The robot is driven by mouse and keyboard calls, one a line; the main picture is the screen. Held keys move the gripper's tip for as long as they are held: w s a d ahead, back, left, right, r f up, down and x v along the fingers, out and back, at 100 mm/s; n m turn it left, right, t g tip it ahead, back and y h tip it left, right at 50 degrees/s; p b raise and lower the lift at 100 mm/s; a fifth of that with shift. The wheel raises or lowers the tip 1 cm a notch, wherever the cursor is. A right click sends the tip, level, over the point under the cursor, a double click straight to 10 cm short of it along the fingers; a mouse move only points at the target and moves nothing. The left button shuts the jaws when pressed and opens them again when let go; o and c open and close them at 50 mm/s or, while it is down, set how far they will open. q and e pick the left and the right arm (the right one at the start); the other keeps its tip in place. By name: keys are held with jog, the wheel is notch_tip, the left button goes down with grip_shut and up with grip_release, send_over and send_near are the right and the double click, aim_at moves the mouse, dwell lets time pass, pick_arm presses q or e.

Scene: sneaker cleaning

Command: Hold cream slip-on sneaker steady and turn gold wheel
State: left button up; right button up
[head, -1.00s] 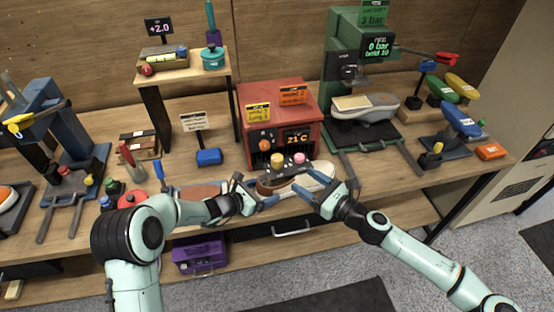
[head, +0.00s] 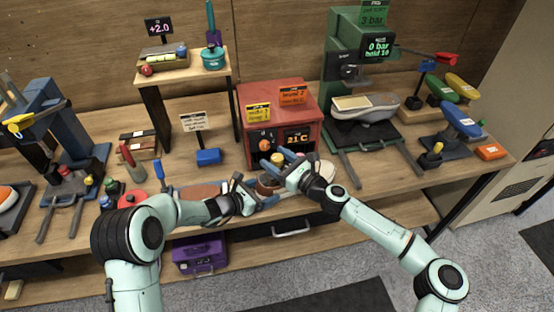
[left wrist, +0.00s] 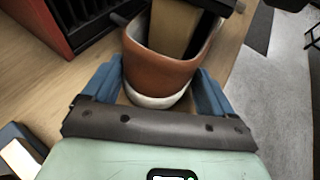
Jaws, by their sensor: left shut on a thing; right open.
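The cream slip-on sneaker (head: 326,170) lies at the table's front edge, before the red box. Its brown heel end shows in the left wrist view (left wrist: 160,68), with a white sole and a tan insert inside. My left gripper (head: 257,192) is shut on the heel, one blue finger on each side. The gold wheel (head: 277,157) stands above the sneaker; what it is mounted on is hard to tell. My right gripper (head: 278,166) is open above the sneaker, its fingers close to the gold wheel. Contact is unclear. The right hand covers much of the sneaker's middle.
The red box (head: 262,98) with a dial and display stands just behind. A green press (head: 345,50) with another shoe is at the right. A blue block (head: 208,157) and a small sign are at the left. A purple case (head: 198,255) is on the lower shelf.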

jog(key=c, duration=1)
jog(key=shift+o, duration=0.2)
jog(key=shift+t, duration=0.3)
jog(key=shift+s+a+m+t+h, duration=0.1)
jog(key=shift+a+m+t+h, duration=0.05)
jog(key=shift+m+t+h, duration=0.75)
jog(key=m+t+h, duration=0.1)
jog(key=m+h, duration=0.1)
jog(key=h, duration=0.1)
jog(key=m+t+h, duration=0.2)
jog(key=h, duration=0.1)
jog(key=shift+a+m, duration=0.1)
jog(key=shift+m, duration=0.2)
jog(key=m+h, duration=0.2)
jog(key=h, duration=0.2)
jog(key=m+t+h, duration=0.1)
jog(key=m+h, duration=0.2)
jog(key=h, duration=0.1)
jog(key=shift+t, duration=0.3)
jog(key=shift+m+g+h, duration=0.4)
jog(key=shift+m+h, duration=0.9)
jog(key=shift+h, duration=0.5)
jog(key=shift+d+h, duration=0.2)
jog(key=shift+h, duration=0.1)
